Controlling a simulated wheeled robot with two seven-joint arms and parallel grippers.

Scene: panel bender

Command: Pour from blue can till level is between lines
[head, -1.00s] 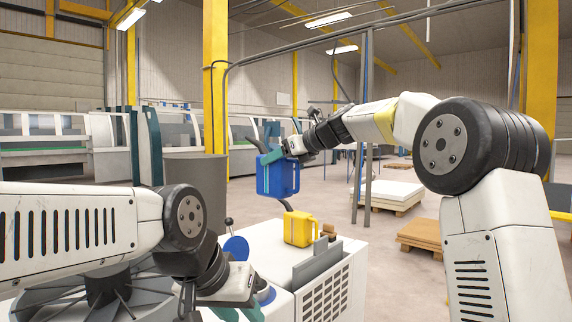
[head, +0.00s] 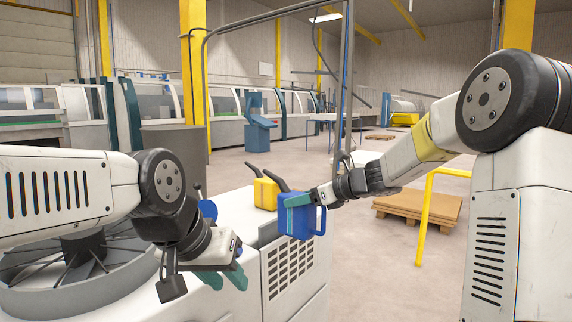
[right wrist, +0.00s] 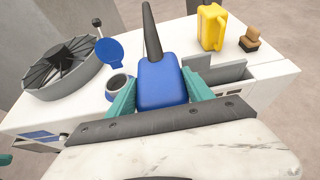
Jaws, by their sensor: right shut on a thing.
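The blue can (head: 302,222) hangs upright in my right gripper (head: 298,200), in front of the white machine's corner. In the right wrist view the can (right wrist: 162,84) sits between the teal fingers, its dark spout pointing away. The open filler neck (right wrist: 120,84) stands left of the can, its round blue lid (right wrist: 110,52) raised; the lid also shows in the head view (head: 208,210). The level lines cannot be made out.
A yellow can (head: 265,194) with a dark spout stands on the white machine (head: 298,262); a brown block (right wrist: 250,40) sits beside it. A round fan-like unit (right wrist: 66,66) is at the left. A yellow rail (head: 426,215) and a pallet (head: 420,208) stand right on the floor.

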